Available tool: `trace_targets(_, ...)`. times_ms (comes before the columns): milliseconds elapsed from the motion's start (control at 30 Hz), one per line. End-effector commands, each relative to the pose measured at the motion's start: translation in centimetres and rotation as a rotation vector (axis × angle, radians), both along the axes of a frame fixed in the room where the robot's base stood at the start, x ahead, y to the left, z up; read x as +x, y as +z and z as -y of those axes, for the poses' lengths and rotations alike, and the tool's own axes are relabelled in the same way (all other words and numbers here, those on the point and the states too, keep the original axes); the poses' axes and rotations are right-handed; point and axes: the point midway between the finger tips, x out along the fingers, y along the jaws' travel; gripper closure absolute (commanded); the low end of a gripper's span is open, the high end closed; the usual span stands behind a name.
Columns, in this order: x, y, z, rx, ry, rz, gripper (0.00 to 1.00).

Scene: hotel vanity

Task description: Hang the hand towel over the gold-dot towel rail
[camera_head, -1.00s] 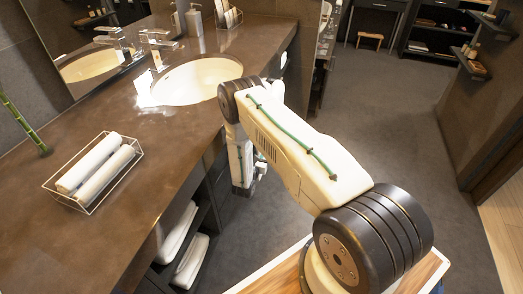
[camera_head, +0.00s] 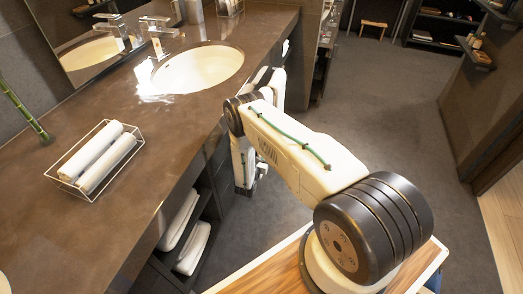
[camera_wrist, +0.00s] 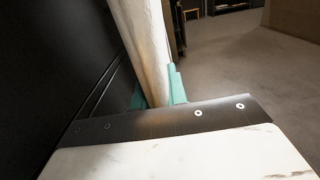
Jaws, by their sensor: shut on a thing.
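In the wrist view, my gripper (camera_wrist: 157,90) has teal fingers shut on the hand towel (camera_wrist: 148,45), a pale cream cloth. The towel extends up and away from the fingers, beside a dark panel on the left. In the head view, my arm reaches to the front of the vanity, and the gripper end is mostly hidden behind the arm. I cannot make out the held towel there. The gold-dot towel rail cannot be identified in either view.
The brown counter (camera_head: 165,150) carries a basin (camera_head: 200,68) and a wire basket (camera_head: 64,184) of rolled white towels. Folded white towels (camera_head: 192,248) lie on shelves below. A small stool (camera_head: 374,24) stands far back. Open grey floor (camera_head: 375,110) lies right of the vanity.

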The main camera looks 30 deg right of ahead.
Motion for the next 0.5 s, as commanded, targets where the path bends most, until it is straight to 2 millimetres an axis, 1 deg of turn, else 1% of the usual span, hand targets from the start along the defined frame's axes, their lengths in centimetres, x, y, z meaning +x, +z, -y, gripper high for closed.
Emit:
trace_targets(233, 0.0, -2.0, 0.0, 0.000, 0.000, 0.000, 1.00)
trace_targets(500, 0.0, -3.3, 0.0, -0.001, 0.000, -0.001, 1.00)
